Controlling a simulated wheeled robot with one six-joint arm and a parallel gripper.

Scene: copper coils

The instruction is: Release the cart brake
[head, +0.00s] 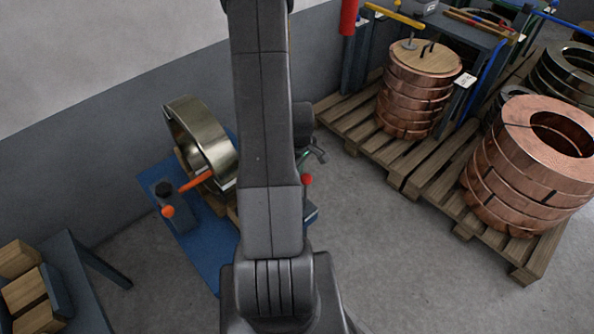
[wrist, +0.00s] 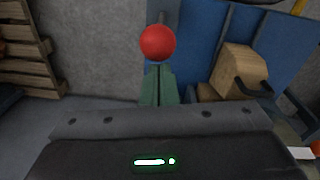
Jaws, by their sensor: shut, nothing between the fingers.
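A red ball knob (head: 306,179) shows just right of my arm in the head view, beside the blue cart (head: 205,245). In the wrist view the red knob (wrist: 158,42) sits at the top of a grey lever, just beyond my fingertips. My gripper (wrist: 158,70) is shut and empty, its green-grey fingers together and pointing at the knob. Whether they touch it or the lever, I cannot tell. In the head view my gripper (head: 319,156) is partly behind my arm. The cart carries a metal coil (head: 203,140), and my arm hides much of its right side.
An orange bar (head: 195,181) and an orange ball (head: 167,211) are at the cart's left. Copper coils (head: 415,90) stand on pallets (head: 405,165) at right. A table with wooden blocks (head: 25,290) is at lower left. The floor right of my arm (head: 375,235) is clear.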

